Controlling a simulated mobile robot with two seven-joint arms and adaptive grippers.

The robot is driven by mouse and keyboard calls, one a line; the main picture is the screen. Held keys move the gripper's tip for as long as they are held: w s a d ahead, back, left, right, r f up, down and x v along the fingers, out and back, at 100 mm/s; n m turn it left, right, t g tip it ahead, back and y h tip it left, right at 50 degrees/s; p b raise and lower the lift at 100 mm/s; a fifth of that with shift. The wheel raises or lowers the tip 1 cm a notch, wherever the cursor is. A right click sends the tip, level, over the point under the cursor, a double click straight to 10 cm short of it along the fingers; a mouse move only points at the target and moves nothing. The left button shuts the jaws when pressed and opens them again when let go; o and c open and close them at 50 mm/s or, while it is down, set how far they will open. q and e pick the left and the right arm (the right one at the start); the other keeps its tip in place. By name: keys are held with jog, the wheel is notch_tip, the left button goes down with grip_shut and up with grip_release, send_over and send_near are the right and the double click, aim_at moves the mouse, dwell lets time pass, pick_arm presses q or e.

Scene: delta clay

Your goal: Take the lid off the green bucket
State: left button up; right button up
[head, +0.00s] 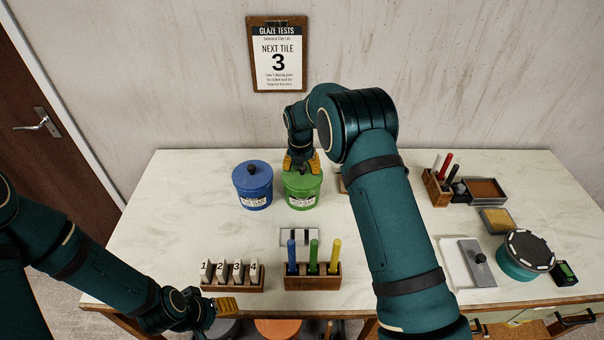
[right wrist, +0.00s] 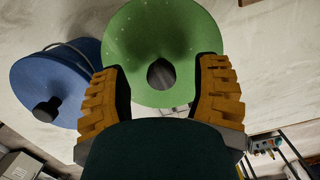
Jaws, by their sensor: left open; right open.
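The green bucket (head: 303,194) stands upright on the table beside the blue bucket, with its lid on. In the right wrist view the green lid (right wrist: 150,30) fills the upper middle, with its dark knob (right wrist: 160,74) between my fingers. My right gripper (head: 301,163) is open just above the lid, one finger on each side of the knob; I cannot tell whether it touches. It also shows in the right wrist view (right wrist: 163,88). My left gripper (head: 226,305) is open and empty at the table's front edge, near the numbered tiles.
A blue bucket (head: 252,187) stands close on the left. In front are a rack of numbered tiles (head: 232,276) and a rack of coloured tools (head: 312,275). Trays and a round turntable (head: 527,254) lie at the right. The table's left part is clear.

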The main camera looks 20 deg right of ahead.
jog(key=shift+d+f, duration=0.1)
jog(key=shift+f, duration=0.55)
grip_shut()
jog(key=shift+w+r, duration=0.1)
jog(key=shift+r, duration=0.05)
